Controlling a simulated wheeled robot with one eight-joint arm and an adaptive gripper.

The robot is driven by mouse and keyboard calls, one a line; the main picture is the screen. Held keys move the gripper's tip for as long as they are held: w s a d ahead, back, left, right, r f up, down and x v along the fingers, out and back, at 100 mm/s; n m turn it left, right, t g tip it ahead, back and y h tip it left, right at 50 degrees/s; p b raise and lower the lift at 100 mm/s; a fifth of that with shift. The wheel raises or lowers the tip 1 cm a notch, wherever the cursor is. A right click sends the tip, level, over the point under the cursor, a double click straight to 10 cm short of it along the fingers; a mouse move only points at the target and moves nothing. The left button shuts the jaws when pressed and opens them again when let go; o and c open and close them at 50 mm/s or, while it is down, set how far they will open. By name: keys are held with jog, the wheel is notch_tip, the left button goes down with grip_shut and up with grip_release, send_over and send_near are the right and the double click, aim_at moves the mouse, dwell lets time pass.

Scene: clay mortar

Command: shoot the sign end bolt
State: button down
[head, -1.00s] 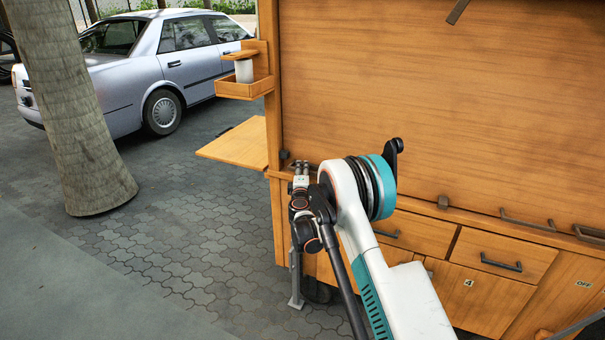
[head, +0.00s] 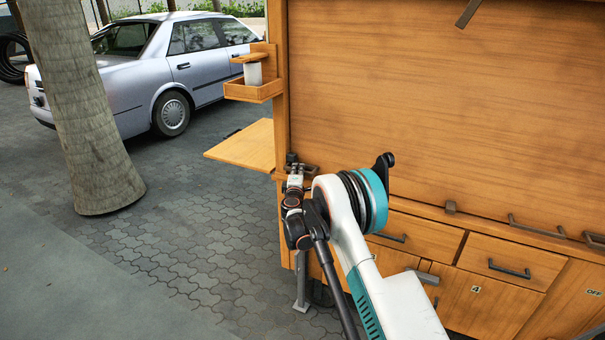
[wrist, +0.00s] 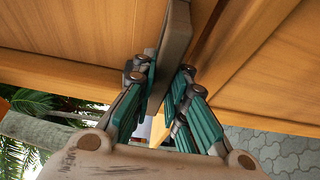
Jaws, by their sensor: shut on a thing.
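The sign end bolt (head: 309,169) is a small dark metal fitting at the left end of the cart front, low beside the big wooden sign panel (head: 430,100). My gripper (head: 292,168) is at this bolt, and my own wrist partly covers it in the head view. In the wrist view my gripper (wrist: 161,95) has its teal-padded fingers closed on both sides of a grey metal bar (wrist: 174,45), which looks like part of the bolt. How far the bolt is slid cannot be told.
A wooden side shelf (head: 243,145) juts out left of the cart, below a small box holder (head: 254,92) with a white cup. Drawers with dark handles (head: 509,269) lie to the right. A palm trunk (head: 85,110) and a silver car (head: 185,60) stand left; paving between is clear.

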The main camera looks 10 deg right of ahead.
jog(key=shift+a, duration=0.15)
jog(key=c, duration=1.6)
grip_release()
jog(key=shift+w, duration=0.15)
jog(key=shift+o, duration=0.2)
jog(key=v, duration=1.2)
